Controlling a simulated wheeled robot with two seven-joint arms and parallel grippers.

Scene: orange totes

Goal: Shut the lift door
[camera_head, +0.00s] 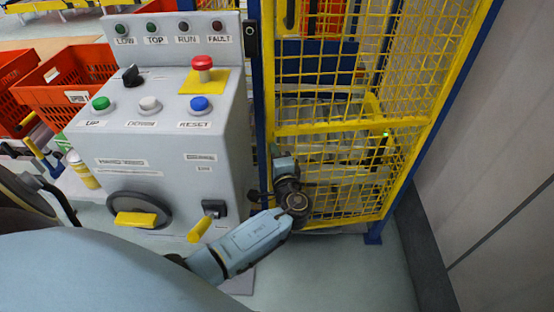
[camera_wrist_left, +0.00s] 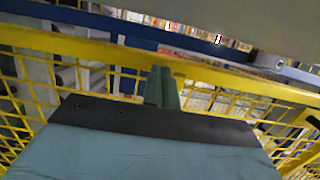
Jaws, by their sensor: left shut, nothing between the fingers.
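The lift door (camera_head: 345,126) is a yellow frame with yellow wire mesh, between blue posts right of the control panel in the head view. I cannot tell whether it is fully shut. My left arm reaches in from the lower left, and my left gripper (camera_head: 279,153) is at the lower left part of the mesh. In the left wrist view my left gripper (camera_wrist_left: 162,88) has its greenish fingers together and empty, in front of or against a yellow bar (camera_wrist_left: 215,72). Contact is unclear. My right gripper is not in view.
A grey control panel (camera_head: 160,160) with buttons, a red emergency stop (camera_head: 202,63) and yellow handles stands left of the door. Orange totes (camera_head: 75,75) lie behind it. A grey wall (camera_head: 490,130) is at the right. The floor (camera_head: 370,275) below the door is clear.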

